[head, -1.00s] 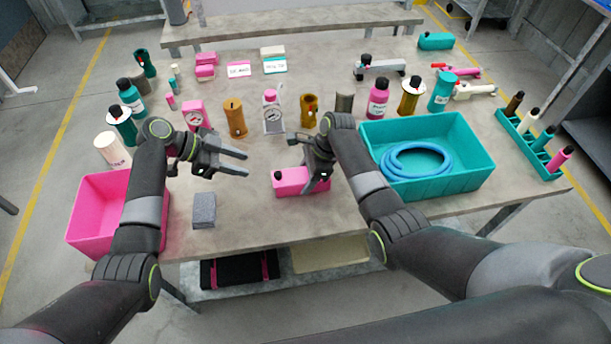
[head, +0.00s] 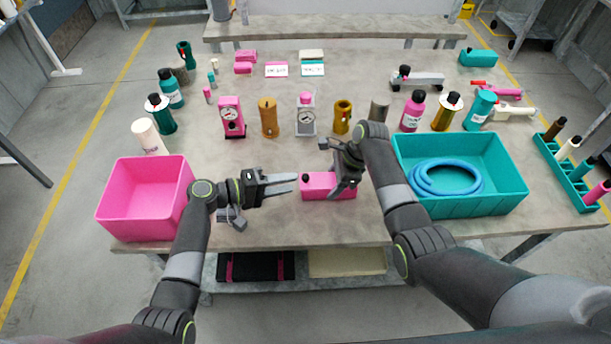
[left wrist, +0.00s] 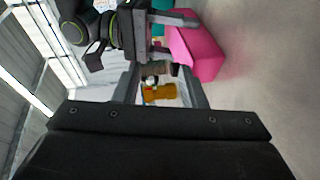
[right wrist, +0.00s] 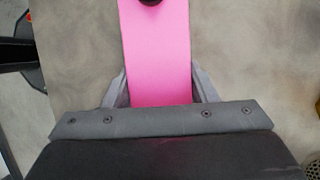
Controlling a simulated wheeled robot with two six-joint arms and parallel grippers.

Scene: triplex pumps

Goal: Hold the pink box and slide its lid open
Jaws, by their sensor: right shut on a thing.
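The pink box (head: 318,181) lies near the front middle of the table, with a small dark knob on top near its left end. My right gripper (head: 345,187) is over its right part and shut on it; in the right wrist view the pink top (right wrist: 158,60) runs between the fingers, the knob at the upper edge. My left gripper (head: 296,181) is level, just left of the box, its fingers apart and empty. The left wrist view shows the box (left wrist: 198,50) beyond the fingers. I cannot make out the lid's seam.
A pink bin (head: 145,200) stands at the left and a teal bin (head: 470,205) with a blue hose at the right. Bottles and gauges stand in a row behind. Bare table lies just behind the box.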

